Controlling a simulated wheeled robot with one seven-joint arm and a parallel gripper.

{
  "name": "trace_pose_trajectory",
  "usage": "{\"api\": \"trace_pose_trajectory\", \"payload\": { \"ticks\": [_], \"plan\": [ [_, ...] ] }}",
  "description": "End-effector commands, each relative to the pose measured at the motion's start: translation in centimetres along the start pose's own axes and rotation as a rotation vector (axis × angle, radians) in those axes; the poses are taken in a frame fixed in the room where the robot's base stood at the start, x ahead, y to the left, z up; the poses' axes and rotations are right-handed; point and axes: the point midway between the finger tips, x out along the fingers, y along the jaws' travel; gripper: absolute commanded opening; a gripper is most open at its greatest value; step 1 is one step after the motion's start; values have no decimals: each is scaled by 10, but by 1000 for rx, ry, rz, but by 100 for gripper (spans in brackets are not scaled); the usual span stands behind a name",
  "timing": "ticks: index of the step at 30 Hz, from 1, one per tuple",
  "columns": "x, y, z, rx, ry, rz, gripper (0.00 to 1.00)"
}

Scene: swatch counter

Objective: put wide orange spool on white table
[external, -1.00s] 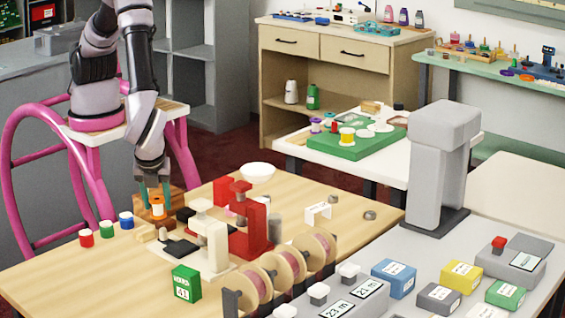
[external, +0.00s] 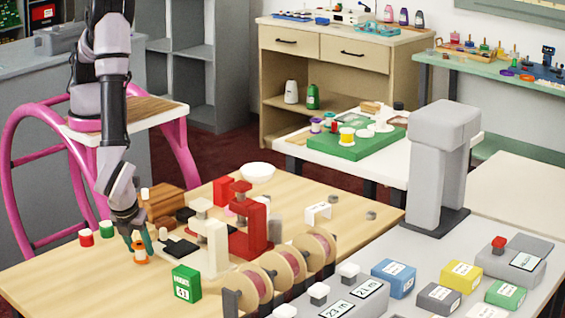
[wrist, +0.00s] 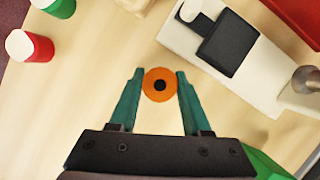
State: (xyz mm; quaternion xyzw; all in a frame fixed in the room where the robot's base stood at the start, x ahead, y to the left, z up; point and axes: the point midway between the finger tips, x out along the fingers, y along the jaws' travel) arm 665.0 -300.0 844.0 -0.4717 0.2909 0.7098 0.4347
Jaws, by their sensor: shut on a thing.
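The orange spool (external: 141,256) is between the teal fingers of my gripper (external: 141,238), low over the near left part of the wooden table. I cannot tell whether its base touches the tabletop. The white table (external: 388,174) stands at the back, beyond the wooden table, far from my gripper. It bears a green board (external: 345,152) with several small spools.
Red (external: 86,239) and green (external: 106,230) spools stand left of my gripper. A cream press (external: 215,250), a red press (external: 250,235) and a green box (external: 186,284) stand to its right. A grey post (external: 437,170) stands before the white table.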

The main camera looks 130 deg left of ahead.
Motion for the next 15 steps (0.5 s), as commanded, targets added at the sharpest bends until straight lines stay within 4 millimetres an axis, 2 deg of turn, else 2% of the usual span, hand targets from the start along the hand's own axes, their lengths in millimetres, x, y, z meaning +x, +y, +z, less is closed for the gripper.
{"api": "trace_pose_trajectory", "payload": {
  "ticks": [10, 11, 12, 13, 15],
  "plan": [
    [4, 0, -2, -1, 1, 0, 0],
    [3, 0, -2, -1, 1, -1, 56],
    [3, 0, -2, -1, 1, -1, 71],
    [3, 0, -2, -1, 1, -1, 78],
    [3, 0, -2, -1, 1, -1, 78]
  ]
}}
